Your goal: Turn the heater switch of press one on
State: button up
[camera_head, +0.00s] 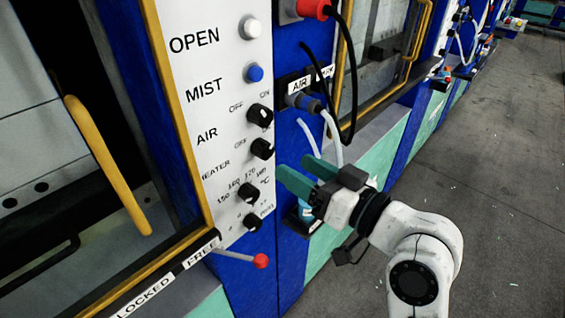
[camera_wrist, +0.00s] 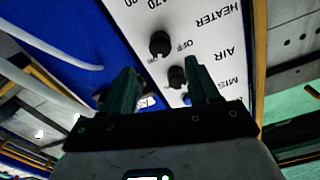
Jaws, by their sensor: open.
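The heater switch of the near press is a black rotary knob (camera_head: 262,149) on the white control panel (camera_head: 232,130), level with the HEATER label. It also shows in the wrist view (camera_wrist: 160,43), ahead of the fingertips. Its exact pointer direction is too small to tell. My gripper (camera_head: 292,171) is open and empty, right of the panel and slightly lower than the heater knob. It appears apart from the knob. In the wrist view, the air knob (camera_wrist: 177,77) shows between the two green fingers (camera_wrist: 160,75).
Around the heater knob are the air knob (camera_head: 260,115), blue mist button (camera_head: 254,73) and temperature knob (camera_head: 248,193). A red-tipped lever (camera_head: 260,261) sticks out below. White hoses (camera_head: 333,140) and a black cable (camera_head: 347,100) hang near my gripper. Floor at right is clear.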

jog(key=shift+v, duration=1.65)
